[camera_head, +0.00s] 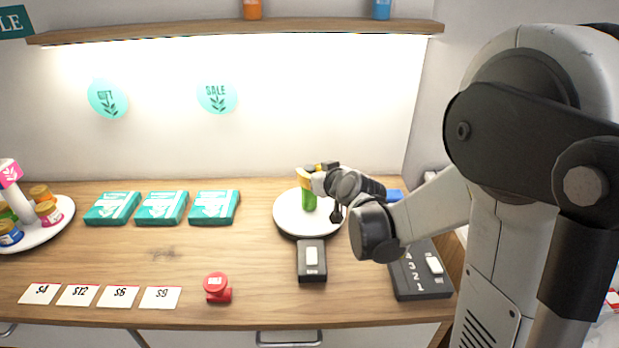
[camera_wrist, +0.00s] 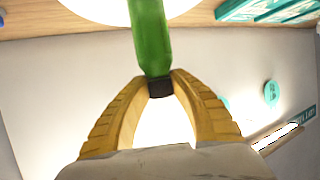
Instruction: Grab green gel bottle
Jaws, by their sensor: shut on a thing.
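The green gel bottle (camera_head: 309,201) is upright at the round white plate (camera_head: 290,222) on the right part of the counter. I cannot tell whether its base touches the plate. My gripper (camera_head: 306,176) reaches in from the right and is shut on the bottle's top end. In the wrist view the green bottle (camera_wrist: 151,40) runs up from between the yellow fingers of my gripper (camera_wrist: 158,84). The fingertips press on its dark cap (camera_wrist: 160,87). The white plate also shows at the top of the wrist view (camera_wrist: 105,10).
A black box (camera_head: 312,270) stands in front of the plate, and a black number panel (camera_head: 412,281) lies to its right. A red object (camera_head: 217,288) and several price cards (camera_head: 98,295) lie near the front edge. Teal boxes (camera_head: 162,208) lie to the left. A shelf (camera_head: 230,33) hangs above.

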